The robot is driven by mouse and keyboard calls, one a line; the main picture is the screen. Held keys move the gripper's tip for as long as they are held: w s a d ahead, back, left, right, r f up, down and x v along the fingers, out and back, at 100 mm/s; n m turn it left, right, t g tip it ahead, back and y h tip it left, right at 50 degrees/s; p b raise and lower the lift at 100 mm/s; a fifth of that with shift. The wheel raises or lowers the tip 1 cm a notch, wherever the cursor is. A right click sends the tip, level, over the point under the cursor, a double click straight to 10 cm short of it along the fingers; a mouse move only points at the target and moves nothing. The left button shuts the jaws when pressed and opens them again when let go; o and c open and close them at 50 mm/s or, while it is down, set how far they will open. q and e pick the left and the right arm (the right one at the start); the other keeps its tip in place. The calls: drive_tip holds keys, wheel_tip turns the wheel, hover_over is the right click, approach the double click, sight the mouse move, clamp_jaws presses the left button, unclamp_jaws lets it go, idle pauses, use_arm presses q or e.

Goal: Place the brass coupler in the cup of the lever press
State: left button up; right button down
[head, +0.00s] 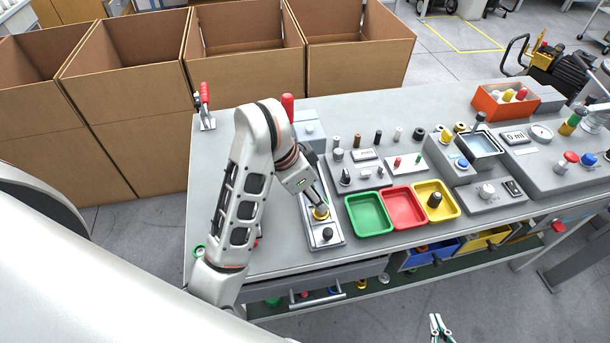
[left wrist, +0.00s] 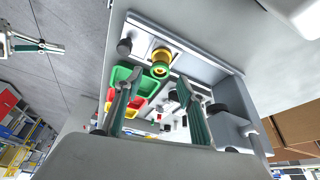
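The brass coupler (head: 320,213) is upright on the long grey base plate (head: 309,236), which I take to be the lever press. It also shows in the left wrist view (left wrist: 159,70), a yellow ring with a dark centre over another brass-coloured part. I cannot tell whether that part is the cup. My left gripper (head: 320,204) is just above the coupler; in the left wrist view its fingers (left wrist: 160,78) stand apart with the coupler showing between the tips, without visible contact. My right gripper (head: 440,322) is empty, low in front of the bench, with its fingertips apart.
Green (head: 367,232), red (head: 405,225) and yellow (head: 455,212) trays sit right of the base plate; the yellow one holds a dark part. A black knob (head: 327,234) is on the plate's near end. Fixtures crowd the bench's right side. Cardboard boxes (head: 245,65) stand behind.

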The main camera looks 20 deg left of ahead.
use_arm(q)
drive_tip(key=v, duration=0.6)
drive_tip(key=shift+r, duration=0.3)
use_arm(e)
drive_tip(key=shift+s+d+f+g+h, duration=0.3)
drive_tip(key=shift+s+d+f, duration=0.3)
drive_tip(key=shift+d+f, duration=0.3)
use_arm(q)
drive_tip(key=shift+s+a, duration=0.1)
use_arm(e)
drive_tip(key=shift+s, duration=0.1)
